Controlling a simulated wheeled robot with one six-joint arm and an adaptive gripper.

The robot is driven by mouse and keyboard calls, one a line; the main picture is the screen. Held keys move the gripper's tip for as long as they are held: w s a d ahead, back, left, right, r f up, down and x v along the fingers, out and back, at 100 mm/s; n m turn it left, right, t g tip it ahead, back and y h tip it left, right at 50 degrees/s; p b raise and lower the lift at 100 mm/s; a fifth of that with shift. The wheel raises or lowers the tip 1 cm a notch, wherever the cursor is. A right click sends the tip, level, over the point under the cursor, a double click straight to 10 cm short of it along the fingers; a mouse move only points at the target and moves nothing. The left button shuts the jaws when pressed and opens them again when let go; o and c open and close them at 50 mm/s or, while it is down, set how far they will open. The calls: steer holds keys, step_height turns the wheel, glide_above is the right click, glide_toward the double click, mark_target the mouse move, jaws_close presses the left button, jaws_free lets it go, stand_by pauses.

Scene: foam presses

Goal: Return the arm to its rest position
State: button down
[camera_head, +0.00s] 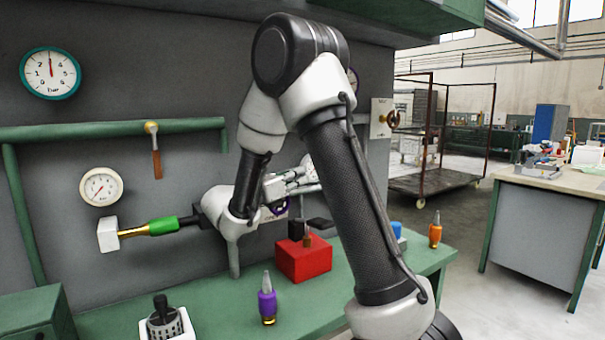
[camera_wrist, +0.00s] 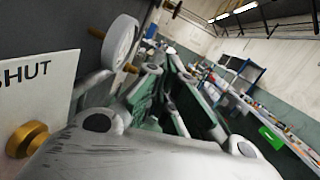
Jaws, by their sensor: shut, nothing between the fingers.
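My arm rises from the lower right of the head view, bends at a high elbow, and folds down to a wrist near the grey wall. My gripper (camera_head: 290,178) is beside the wall, partly hidden behind my own arm links. It is shut and empty, pointing roughly right.
A red block (camera_head: 304,262) and a purple bottle (camera_head: 267,303) stand on the green bench (camera_head: 225,305) below. An orange bottle (camera_head: 435,232) stands at its right. A SHUT sign (camera_wrist: 40,85) is close at left in the wrist view.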

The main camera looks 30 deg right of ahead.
stand_by(0.3)
steer(key=s+d+m+g+y, duration=0.35)
steer(key=s+m, duration=0.25)
steer(key=s, duration=0.4)
steer(key=s+d+m+g+y, duration=0.2)
steer(key=s+m+y, duration=0.35)
steer(key=s, duration=0.45)
steer(key=s+a+f+m+t+y, duration=0.5)
steer(key=s+a+m+y, duration=0.3)
steer(key=a+m+y, duration=0.2)
steer(key=a+t, duration=0.1)
steer(key=a, duration=0.1)
steer(key=shift+s+a, duration=0.3)
steer(key=shift+s, duration=0.05)
